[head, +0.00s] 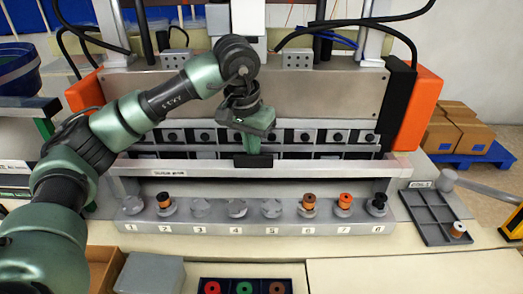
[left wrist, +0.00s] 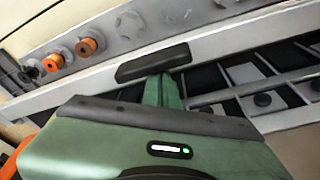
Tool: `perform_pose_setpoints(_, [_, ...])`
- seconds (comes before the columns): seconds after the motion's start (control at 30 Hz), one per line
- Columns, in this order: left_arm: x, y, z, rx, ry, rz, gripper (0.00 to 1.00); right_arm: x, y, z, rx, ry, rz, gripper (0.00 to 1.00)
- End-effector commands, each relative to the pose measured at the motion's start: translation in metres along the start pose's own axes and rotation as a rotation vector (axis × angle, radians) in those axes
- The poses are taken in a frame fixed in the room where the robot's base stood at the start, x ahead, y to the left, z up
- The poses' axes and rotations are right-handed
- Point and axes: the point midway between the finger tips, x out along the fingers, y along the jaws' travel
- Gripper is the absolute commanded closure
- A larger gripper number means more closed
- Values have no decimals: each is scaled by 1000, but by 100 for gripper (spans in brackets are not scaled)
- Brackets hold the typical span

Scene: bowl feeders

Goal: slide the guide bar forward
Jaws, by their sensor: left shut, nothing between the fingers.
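The guide bar (head: 320,168) is a long pale grey rail running across the front of the machine, above the row of numbered posts. A black handle (head: 253,161) sits at its middle. My left gripper (head: 253,150) points down at the handle, on the side toward the machine. It is shut and empty. In the left wrist view the closed green fingers (left wrist: 161,92) end right at the edge of the black handle (left wrist: 153,62), with the bar (left wrist: 230,35) running past it; whether they touch I cannot tell. My right gripper is not in view.
Several posts on a grey strip (head: 260,227) stand before the bar, some holding orange, brown or black spools. A grey tray (head: 430,225) with one spool is at right. Coloured rings lie in a dark box (head: 228,287) in front. A blue bucket (head: 18,70) is at left.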

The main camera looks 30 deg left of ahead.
Motion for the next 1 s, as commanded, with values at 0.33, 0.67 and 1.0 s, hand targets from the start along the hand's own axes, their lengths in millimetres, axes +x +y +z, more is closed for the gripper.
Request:
perform_pose_setpoints(0.33, [6, 10, 20, 5, -22, -2, 100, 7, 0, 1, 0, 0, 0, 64])
perform_pose_setpoints(0.67, [3, 18, 34, 6, -21, -2, 100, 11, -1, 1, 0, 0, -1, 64])
perform_pose_setpoints(1.0, [4, 15, 28, 3, -20, -2, 100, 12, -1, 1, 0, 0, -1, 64])
